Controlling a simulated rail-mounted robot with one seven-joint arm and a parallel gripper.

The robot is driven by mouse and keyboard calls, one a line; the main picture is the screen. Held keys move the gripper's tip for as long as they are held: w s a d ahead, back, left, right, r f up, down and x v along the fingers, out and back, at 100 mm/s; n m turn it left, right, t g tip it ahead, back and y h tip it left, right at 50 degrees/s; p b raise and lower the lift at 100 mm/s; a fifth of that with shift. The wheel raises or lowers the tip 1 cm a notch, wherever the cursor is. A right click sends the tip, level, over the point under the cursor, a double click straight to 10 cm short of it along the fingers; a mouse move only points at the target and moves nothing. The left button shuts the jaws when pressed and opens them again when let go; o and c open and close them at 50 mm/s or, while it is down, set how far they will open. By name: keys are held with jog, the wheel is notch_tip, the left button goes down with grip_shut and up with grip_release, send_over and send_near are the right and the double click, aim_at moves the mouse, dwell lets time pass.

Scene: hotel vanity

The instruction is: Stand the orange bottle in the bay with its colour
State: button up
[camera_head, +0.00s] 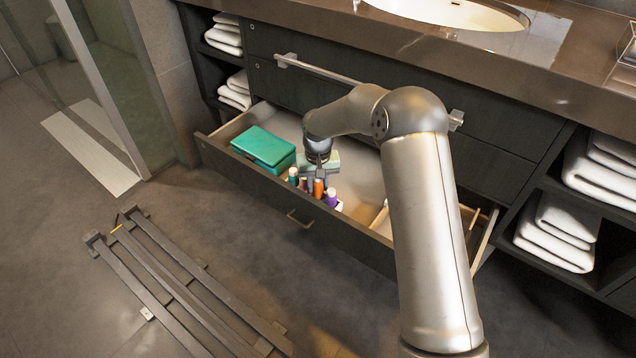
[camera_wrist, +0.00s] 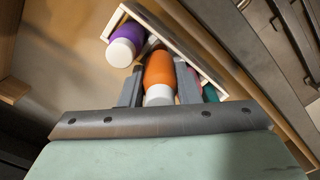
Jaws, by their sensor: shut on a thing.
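The orange bottle (camera_head: 318,188) has a white end and is among the other small bottles in the open drawer. My gripper (camera_wrist: 159,86) is shut on it, with one grey finger on each side of the orange bottle (camera_wrist: 159,70) in the wrist view. A pale-edged rack (camera_wrist: 186,40) runs along the bottles. A purple bottle (camera_wrist: 130,38) with a white end is beside the orange one; it also shows in the head view (camera_head: 332,198). A teal bottle (camera_head: 293,174) is on the other side. The bay colours are hidden, and I cannot tell whether the orange bottle touches the rack's floor.
A green box (camera_head: 263,147) lies in the drawer's left part. The drawer's front panel (camera_head: 255,185) is close to the bottles. A pale upright divider (camera_head: 379,217) stands to the right. The vanity counter (camera_head: 440,48) overhangs behind.

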jog(key=shift+f+b, duration=0.6)
jog(key=shift+f, duration=0.7)
jog(key=shift+r, duration=0.2)
jog(key=shift+r+p, duration=1.15)
jog(key=shift+r, duration=0.2)
dwell(1.7)
jog(key=shift+f+b, duration=0.6)
jog(key=shift+f, duration=1.05)
dwell(0.4)
jog(key=shift+r, duration=0.2)
jog(key=shift+r+p, duration=1.05)
jog(key=shift+r, duration=0.3)
